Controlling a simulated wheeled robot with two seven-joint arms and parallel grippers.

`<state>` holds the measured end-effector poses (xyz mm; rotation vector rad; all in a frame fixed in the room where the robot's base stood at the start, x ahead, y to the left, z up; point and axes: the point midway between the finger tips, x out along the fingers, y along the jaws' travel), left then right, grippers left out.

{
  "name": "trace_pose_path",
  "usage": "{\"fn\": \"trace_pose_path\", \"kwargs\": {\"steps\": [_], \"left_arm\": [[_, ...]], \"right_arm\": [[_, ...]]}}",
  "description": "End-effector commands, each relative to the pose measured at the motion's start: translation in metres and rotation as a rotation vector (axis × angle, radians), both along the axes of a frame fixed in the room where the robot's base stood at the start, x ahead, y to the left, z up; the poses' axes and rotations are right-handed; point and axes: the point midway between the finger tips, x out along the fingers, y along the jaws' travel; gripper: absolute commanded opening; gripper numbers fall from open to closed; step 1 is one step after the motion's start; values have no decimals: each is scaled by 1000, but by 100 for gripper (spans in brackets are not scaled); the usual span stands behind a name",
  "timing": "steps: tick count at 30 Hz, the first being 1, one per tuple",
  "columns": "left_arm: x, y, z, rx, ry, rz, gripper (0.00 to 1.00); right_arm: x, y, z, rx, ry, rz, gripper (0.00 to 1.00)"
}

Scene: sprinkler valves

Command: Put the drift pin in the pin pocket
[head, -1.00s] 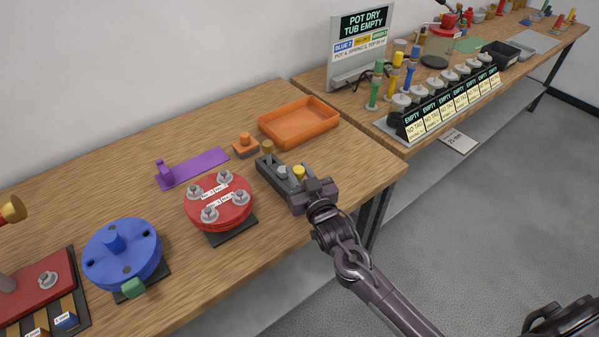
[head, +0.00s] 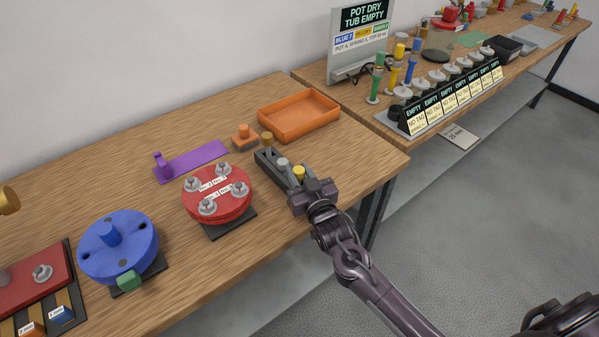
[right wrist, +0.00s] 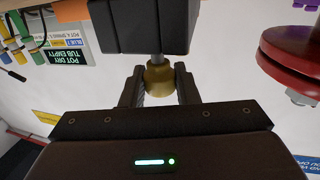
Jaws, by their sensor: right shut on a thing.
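My right gripper (head: 313,192) is at the near end of a dark narrow block (head: 272,168) on the wooden bench. In the right wrist view its fingers (right wrist: 160,82) are shut on a brass-coloured head (right wrist: 159,77). A short grey shaft (right wrist: 156,58) runs from this head to the dark block (right wrist: 138,25). I take it to be the drift pin; how deep the shaft sits is hidden. In the head view a yellow head (head: 299,172) shows beside the gripper. I cannot tell for sure which opening is the pin pocket. My left gripper is not visible.
A brown knob (head: 267,138) and a grey head (head: 282,162) stand on the same block. A red disc (head: 217,207) with several bolts is to its left, a blue disc (head: 119,245) further left. An orange tray (head: 298,115) and purple bracket (head: 192,161) lie behind.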

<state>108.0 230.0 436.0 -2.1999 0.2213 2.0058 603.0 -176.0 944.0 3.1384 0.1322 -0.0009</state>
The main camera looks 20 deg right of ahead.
Motion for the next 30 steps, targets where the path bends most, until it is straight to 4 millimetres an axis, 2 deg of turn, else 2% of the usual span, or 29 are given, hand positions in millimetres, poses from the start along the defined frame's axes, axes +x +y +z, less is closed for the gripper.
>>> {"fn": "trace_pose_path", "kwargs": {"steps": [13,14,19,30], "left_arm": [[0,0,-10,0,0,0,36],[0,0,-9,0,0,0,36],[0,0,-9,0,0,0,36],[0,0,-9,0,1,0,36]], "right_arm": [[0,0,-14,0,0,0,4],[0,0,-12,0,-1,0,32],[0,0,-12,0,0,0,53],[0,0,-13,0,1,0,53]]}}
